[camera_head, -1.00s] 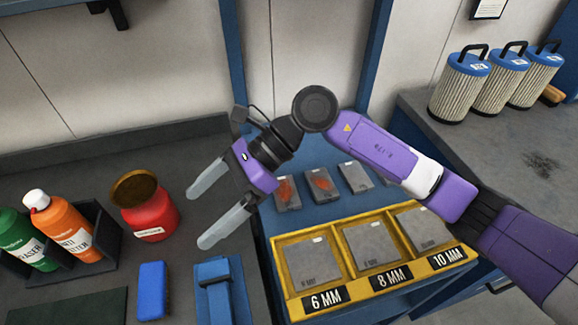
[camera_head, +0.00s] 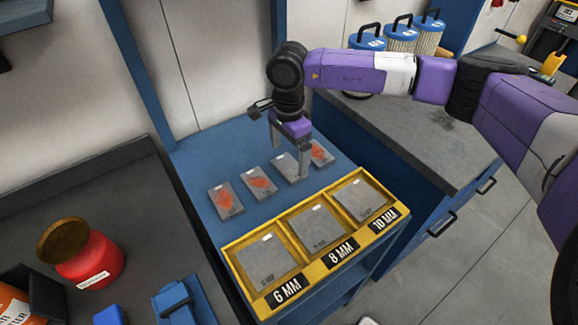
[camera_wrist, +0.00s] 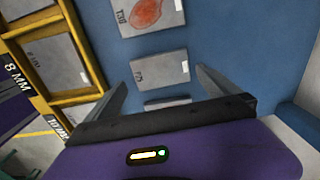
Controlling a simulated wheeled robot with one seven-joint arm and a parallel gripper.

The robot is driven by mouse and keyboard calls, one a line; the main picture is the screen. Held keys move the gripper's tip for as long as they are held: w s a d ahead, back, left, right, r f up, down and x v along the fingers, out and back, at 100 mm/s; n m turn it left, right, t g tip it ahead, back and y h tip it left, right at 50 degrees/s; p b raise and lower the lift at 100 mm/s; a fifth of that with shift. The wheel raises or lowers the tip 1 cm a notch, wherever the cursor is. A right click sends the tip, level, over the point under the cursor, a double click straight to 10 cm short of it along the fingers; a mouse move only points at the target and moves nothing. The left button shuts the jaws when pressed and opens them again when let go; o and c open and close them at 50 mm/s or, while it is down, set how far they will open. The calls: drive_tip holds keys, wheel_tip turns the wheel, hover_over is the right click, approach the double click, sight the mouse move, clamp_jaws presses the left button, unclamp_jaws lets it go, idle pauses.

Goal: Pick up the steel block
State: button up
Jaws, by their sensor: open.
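A plain grey steel block (camera_head: 284,165) lies flat on the blue bench top, in a row with rust-marked grey blocks. My gripper (camera_head: 288,163) is open, pointing down, with its fingers around or just above the plain block; I cannot tell whether they touch it. In the wrist view the plain block (camera_wrist: 160,68) lies between and slightly beyond the fingertips (camera_wrist: 161,78). A rust-marked block (camera_wrist: 148,14) is above it there, and another block (camera_wrist: 167,103) is mostly hidden by my gripper.
Rust-marked blocks (camera_head: 226,201), (camera_head: 259,183) and (camera_head: 321,153) lie on either side. A yellow tray (camera_head: 229,248) with 6 MM, 8 MM and 10 MM compartments, each holding a grey plate, stands in front. A red jar (camera_head: 88,262) is at the left.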

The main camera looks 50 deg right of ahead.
sight(289, 166)
drive_tip(key=shift+d+f+p, duration=0.15)
drive_tip(key=shift+f+p, duration=0.3)
drive_tip(key=shift+f, duration=1.7)
drive_tip(key=shift+c, duration=0.2)
drive_tip(key=shift+w+r, duration=0.1)
drive_tip(key=c, duration=1.8)
drive_tip(key=shift+o, duration=0.2)
wheel_tip(289, 166, up, 20)
drive_tip(key=b, duration=0.3)
